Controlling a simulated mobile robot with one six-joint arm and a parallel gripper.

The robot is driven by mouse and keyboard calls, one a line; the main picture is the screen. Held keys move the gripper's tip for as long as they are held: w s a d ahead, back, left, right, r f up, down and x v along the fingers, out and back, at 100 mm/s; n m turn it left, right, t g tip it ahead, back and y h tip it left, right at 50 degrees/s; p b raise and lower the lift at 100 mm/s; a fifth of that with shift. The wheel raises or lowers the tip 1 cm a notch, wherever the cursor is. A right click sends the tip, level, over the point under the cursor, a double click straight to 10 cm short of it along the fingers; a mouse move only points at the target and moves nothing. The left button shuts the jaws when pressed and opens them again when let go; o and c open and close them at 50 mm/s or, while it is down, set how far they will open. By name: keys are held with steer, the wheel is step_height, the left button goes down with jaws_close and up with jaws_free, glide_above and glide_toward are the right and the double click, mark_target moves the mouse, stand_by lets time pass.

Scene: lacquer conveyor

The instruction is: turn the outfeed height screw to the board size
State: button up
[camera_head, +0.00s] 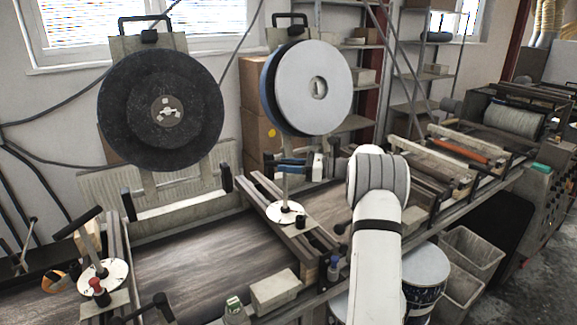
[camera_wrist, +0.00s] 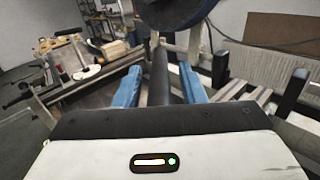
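A height screw with a white round dial (camera_head: 286,212) and an upright post stands mid-conveyor. My gripper (camera_head: 288,163) is at the top of this post, its blue fingers pointing left. In the wrist view, the blue fingers (camera_wrist: 160,88) are apart, with a dark handle bar (camera_wrist: 160,70) lengthwise between them and a gap visible on each side. A second screw with a white dial (camera_head: 104,275) and tilted black T-handle (camera_head: 77,222) stands at the left; its dial also shows in the wrist view (camera_wrist: 87,72). The dial markings are too small to read. Which screw is the outfeed one cannot be told.
A dark disc (camera_head: 160,110) and a pale disc (camera_head: 315,88) stand upright behind the conveyor. The wood-grain bed (camera_head: 200,265) lies between the two screws. A pale block (camera_head: 275,291) and small bottles sit on the front rail. Bins (camera_head: 470,250) stand on the floor at right.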

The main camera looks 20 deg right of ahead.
jaws_close()
steer(key=shift+m+t+h, duration=0.3)
steer(key=shift+t, duration=0.1)
